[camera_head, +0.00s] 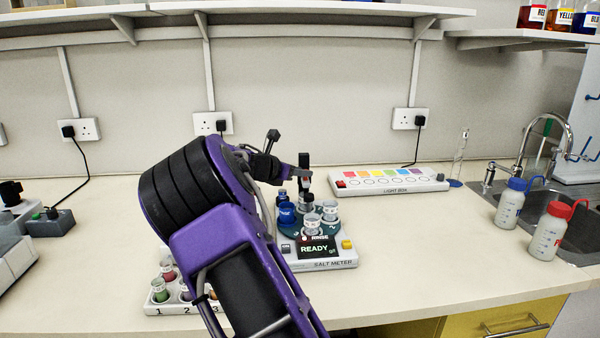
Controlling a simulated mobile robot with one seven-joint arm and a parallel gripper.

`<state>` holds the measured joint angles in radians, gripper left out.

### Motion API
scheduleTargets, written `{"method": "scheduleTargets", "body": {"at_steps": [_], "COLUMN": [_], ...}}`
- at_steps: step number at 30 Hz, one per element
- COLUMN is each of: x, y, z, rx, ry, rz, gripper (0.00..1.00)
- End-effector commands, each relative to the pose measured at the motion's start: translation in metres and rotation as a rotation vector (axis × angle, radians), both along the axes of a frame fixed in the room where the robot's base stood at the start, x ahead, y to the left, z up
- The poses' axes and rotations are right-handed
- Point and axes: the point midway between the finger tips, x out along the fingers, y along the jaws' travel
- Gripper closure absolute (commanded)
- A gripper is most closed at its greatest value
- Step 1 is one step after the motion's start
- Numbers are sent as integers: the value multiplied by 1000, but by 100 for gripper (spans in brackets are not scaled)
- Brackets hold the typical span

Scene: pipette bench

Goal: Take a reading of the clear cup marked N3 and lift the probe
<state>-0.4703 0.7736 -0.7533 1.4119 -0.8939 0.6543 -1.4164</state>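The salt meter (340,262) stands at the bench's front middle, its display (317,249) reading "READY". A dark turntable on it carries a blue cup (287,214) and clear cups, one at the front (312,222) and one at the right (330,210). Their marks are too small to read, so I cannot tell which is N3. A dark upright probe (305,188) stands above the back of the turntable. My gripper (302,174) is at the probe's upper part, seen side-on; whether its fingers close on it I cannot tell.
A numbered rack (158,309) with small coloured cups sits at front left, partly behind my arm. A light box (388,182) lies at back right. Blue-capped (509,207) and red-capped (549,232) bottles stand by the sink. Bench right of the meter is clear.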

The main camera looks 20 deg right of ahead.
Motion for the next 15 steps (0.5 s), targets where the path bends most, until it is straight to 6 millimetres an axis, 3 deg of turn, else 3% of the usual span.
{"method": "scheduleTargets", "body": {"at_steps": [1, 3, 4, 15], "x": [0, 0, 0, 0], "y": [0, 0, 0, 0], "z": [0, 0, 0, 0], "rx": [0, 0, 0, 0], "ry": [0, 0, 0, 0], "rz": [0, 0, 0, -1], "gripper": [86, 98, 100, 100]}}
